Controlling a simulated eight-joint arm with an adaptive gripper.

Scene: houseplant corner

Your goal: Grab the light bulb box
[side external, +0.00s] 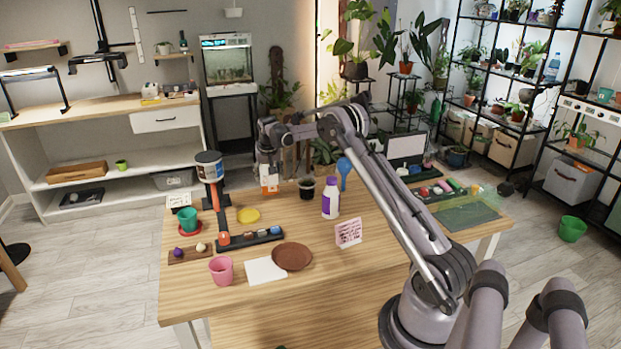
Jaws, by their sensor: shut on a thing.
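The light bulb box (269,183) is a small white and orange box near the back edge of the wooden table. My gripper (268,170) points down over it and is shut on its upper part. The fingers hide the top of the box. From this view I cannot tell whether the box rests on the table or hangs just above it.
A dark pot (306,190), a blue scoop (344,170) and a white bottle with a purple label (330,200) stand to the right. The table's front (300,315) is clear.

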